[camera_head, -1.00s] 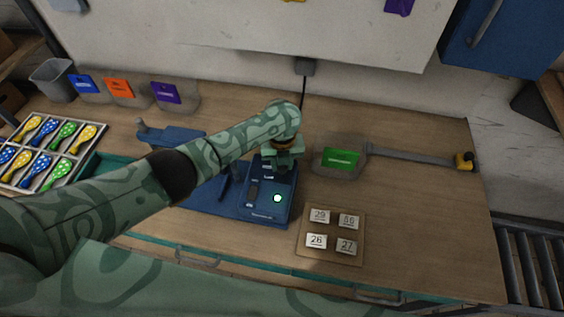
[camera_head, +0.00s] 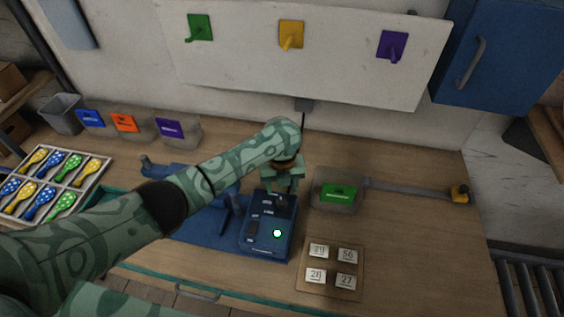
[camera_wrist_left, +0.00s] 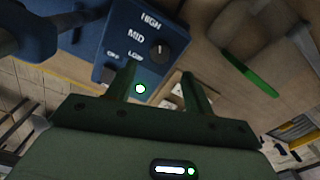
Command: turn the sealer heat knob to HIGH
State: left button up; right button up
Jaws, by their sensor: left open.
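The sealer's blue control box (camera_head: 256,238) stands on the table in the head view, with a glowing light (camera_head: 277,233) on its top. Its dark round heat knob (camera_wrist_left: 159,51) shows in the left wrist view, beside the labels HIGH, MID and LOW. I cannot tell for sure which label the knob points to. My left gripper (camera_head: 283,191) is at the far end of the box, close to the knob. In the wrist view its two fingers (camera_wrist_left: 158,78) are apart with nothing between them, and the knob shows beyond their tips. My right gripper is not in view.
A board of number cards (camera_head: 331,289) lies right of the box. A bin with a green label (camera_head: 338,192) stands behind it. The sealer's blue arm (camera_head: 228,215) is to the left.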

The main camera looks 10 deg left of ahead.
aim_at(282, 201)
pick_arm(q)
notch_tip(282, 201, up, 9)
jog(key=p, duration=0.2)
jog(key=shift+r, duration=0.2)
